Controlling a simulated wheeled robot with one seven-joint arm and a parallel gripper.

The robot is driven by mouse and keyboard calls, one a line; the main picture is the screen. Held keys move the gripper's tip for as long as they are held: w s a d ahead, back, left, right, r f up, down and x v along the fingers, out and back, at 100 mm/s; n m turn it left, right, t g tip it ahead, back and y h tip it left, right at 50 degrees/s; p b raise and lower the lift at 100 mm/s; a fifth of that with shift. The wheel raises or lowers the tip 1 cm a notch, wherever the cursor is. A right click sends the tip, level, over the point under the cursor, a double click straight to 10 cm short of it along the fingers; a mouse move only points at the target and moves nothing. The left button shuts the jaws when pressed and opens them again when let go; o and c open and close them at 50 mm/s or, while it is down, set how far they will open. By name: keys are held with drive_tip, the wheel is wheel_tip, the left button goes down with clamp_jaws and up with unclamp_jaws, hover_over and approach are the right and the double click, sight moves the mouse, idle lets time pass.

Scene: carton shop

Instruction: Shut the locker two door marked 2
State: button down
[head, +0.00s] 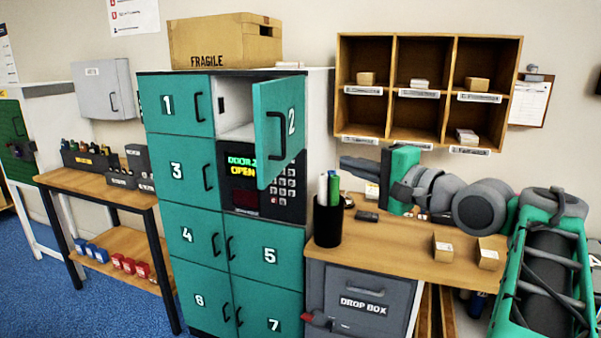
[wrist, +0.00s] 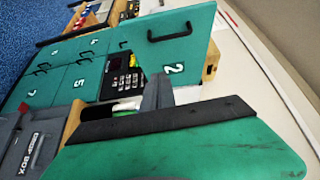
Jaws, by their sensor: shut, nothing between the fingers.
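The locker door marked 2 (head: 267,135) stands partly open in the head view, swung outward with its free edge to the left. Its outer face shows the number and a dark handle. The compartment (head: 235,107) behind it is visible and looks empty. The door also shows in the wrist view (wrist: 190,45), with its handle at the top. My gripper (head: 345,163) is shut and empty, to the right of the door, lower and apart from it in the head view. In the wrist view its grey fingers (wrist: 157,92) point toward the door.
Below the opening, a keypad panel (head: 262,187) reads "DOOR 2 OPEN". A black pen cup (head: 328,222) stands on the wooden counter (head: 385,245) below my gripper. A pigeonhole shelf (head: 430,40) hangs above. A FRAGILE carton (head: 224,42) sits on the lockers.

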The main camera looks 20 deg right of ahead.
drive_tip(key=w+a+p, duration=0.2)
drive_tip(key=w+a, duration=0.6)
drive_tip(key=w, duration=0.2)
drive_tip(key=shift+r+p, duration=0.2)
drive_tip(key=shift+p, duration=0.2)
drive_tip(key=shift+w+a, duration=0.1)
drive_tip(key=shift+w, duration=0.05)
